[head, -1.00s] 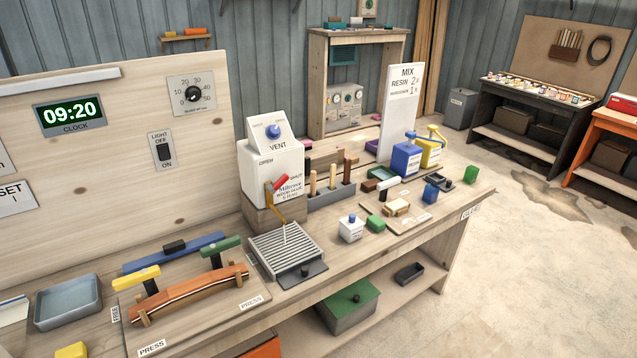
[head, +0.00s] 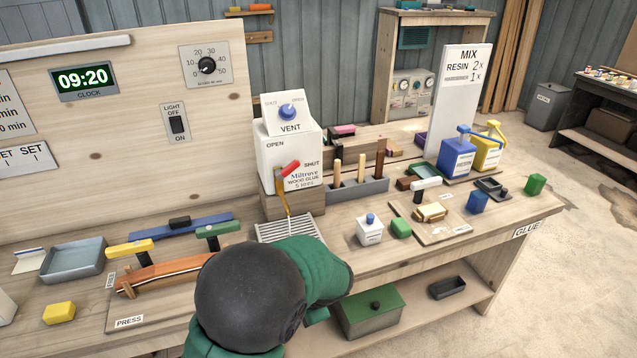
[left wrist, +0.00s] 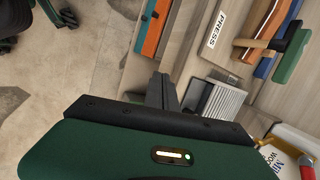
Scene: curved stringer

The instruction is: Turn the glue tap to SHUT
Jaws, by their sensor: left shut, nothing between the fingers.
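The white glue container (head: 290,150) stands on a wooden block at the back of the bench, with OPEN marked at its upper left and SHUT at its right. Its tap has a red handle (head: 290,169) slanting up to the right, above an amber spout (head: 282,195). A slatted drip tray (head: 288,226) lies below the spout, partly hidden by my arm. In the left wrist view the tray (left wrist: 220,103) is beside my left gripper (left wrist: 163,88), which is shut and empty. The container's labelled face (left wrist: 295,150) is at the lower right. The left fingers are hidden in the head view.
A blue-knobbed VENT box (head: 290,112) sits on the container. A small white bottle (head: 370,232) is in front. The press with a curved strip (head: 165,272) lies to the left of the tray.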

